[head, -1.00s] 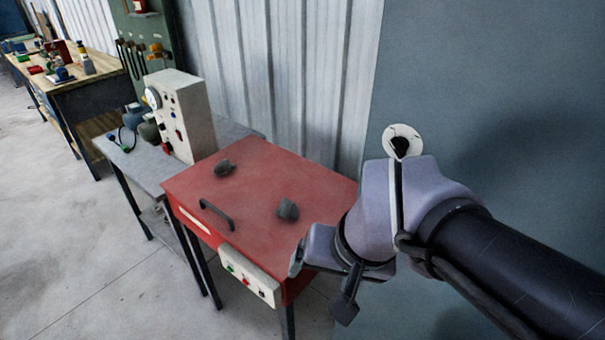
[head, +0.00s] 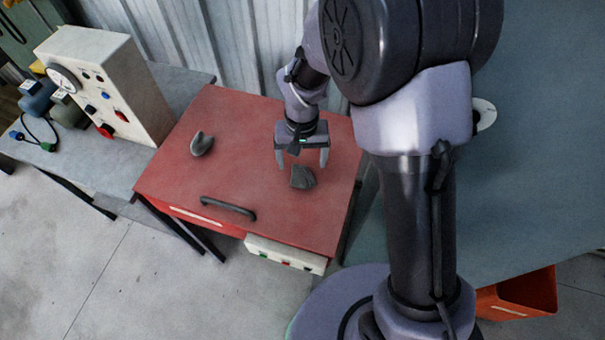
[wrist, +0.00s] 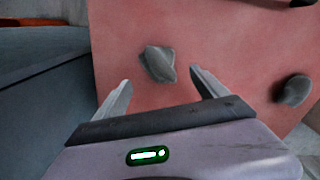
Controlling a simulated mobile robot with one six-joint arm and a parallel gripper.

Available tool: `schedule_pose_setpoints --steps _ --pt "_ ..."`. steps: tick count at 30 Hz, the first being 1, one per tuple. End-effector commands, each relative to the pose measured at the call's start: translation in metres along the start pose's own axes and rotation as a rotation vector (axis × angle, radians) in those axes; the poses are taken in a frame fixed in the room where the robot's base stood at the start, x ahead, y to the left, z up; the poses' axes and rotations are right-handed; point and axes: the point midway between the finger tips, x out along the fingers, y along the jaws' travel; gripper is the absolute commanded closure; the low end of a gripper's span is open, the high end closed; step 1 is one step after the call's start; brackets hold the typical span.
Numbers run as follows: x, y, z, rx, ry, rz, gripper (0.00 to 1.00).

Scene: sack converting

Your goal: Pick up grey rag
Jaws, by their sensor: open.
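A crumpled dark grey piece, which looks like the grey rag (head: 303,177), lies on the right part of a red-topped bench (head: 240,125). My gripper (head: 302,160) points down above it, open and empty. In the wrist view the rag (wrist: 158,64) shows between and just beyond the two spread fingertips (wrist: 160,80), apart from both. A second grey lump (head: 201,144) lies on the left of the red top. It also shows at the right of the wrist view (wrist: 293,90). I cannot tell for sure what it is.
A black handle (head: 228,208) rises near the red top's front edge, above a white button panel (head: 285,254). A grey side table at left carries a white gauge box (head: 105,85). A corrugated wall stands close behind. An orange bin (head: 520,295) is at lower right.

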Motion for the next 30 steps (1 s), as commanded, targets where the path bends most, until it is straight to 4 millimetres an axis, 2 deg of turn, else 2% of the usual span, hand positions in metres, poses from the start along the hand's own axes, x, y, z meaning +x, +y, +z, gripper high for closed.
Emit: schedule_pose_setpoints --steps 4,10,18,20,28,30 --pt "0.019 0.001 0.001 0.001 -0.001 0.0 0.17" --pt "0.058 0.003 0.005 0.001 -0.002 0.0 0.17" --pt "0.062 0.002 0.004 0.001 0.0 -0.001 0.17" --pt "0.062 0.002 0.004 0.001 0.0 -0.001 0.27" --pt "0.061 0.002 0.004 0.001 0.0 -0.001 0.8" --pt "0.061 0.002 0.004 0.001 0.0 -0.001 0.82"
